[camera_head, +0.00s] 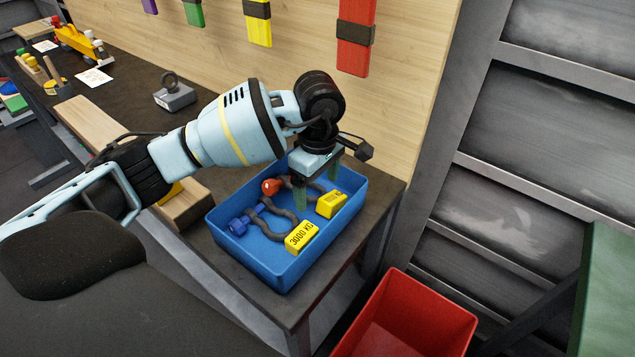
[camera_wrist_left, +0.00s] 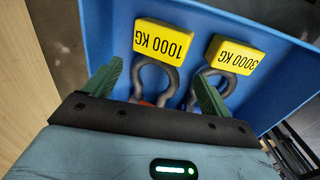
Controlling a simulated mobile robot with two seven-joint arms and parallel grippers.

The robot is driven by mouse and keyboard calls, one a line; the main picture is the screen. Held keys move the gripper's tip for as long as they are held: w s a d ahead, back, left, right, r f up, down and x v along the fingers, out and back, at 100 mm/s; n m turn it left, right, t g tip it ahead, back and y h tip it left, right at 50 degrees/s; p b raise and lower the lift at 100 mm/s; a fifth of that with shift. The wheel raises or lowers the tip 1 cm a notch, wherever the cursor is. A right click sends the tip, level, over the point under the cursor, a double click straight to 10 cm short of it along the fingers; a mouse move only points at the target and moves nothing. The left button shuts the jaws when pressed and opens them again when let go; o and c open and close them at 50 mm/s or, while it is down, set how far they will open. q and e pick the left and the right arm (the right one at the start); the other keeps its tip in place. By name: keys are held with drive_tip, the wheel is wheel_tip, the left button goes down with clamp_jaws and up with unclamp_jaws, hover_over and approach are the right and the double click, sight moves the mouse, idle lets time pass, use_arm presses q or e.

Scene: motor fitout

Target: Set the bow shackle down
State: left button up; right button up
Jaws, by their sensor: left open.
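Two grey bow shackles lie in the blue tray (camera_head: 285,277). One shackle (camera_head: 288,189) has a red pin end (camera_head: 271,186) and a yellow tag (camera_head: 331,204), which reads 1000 KG in the left wrist view (camera_wrist_left: 163,40). The other shackle (camera_head: 271,227) has a blue pin end (camera_head: 238,224) and a yellow 3000 KG tag (camera_head: 302,237). My left gripper (camera_head: 317,186) is open, pointing down into the tray over the 1000 KG shackle. In the left wrist view its green fingers stand apart on either side of that shackle (camera_wrist_left: 155,76). Whether they touch it I cannot tell. My right gripper is out of view.
The tray stands near the end of the dark bench (camera_head: 340,270), against a wooden panel (camera_head: 420,80). A red bin (camera_head: 440,312) is below at the right. A grey block with an eye (camera_head: 174,97) and wooden boards (camera_head: 95,121) lie to the left.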

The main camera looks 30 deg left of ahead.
use_arm(q)
drive_tip(key=shift+r, duration=0.1)
drive_tip(key=shift+r, duration=0.35)
wheel_tip(320, 180, up, 12)
drive_tip(key=shift+r+p, duration=0.15)
drive_tip(key=shift+p, duration=0.3)
drive_tip(key=shift+d, duration=0.1)
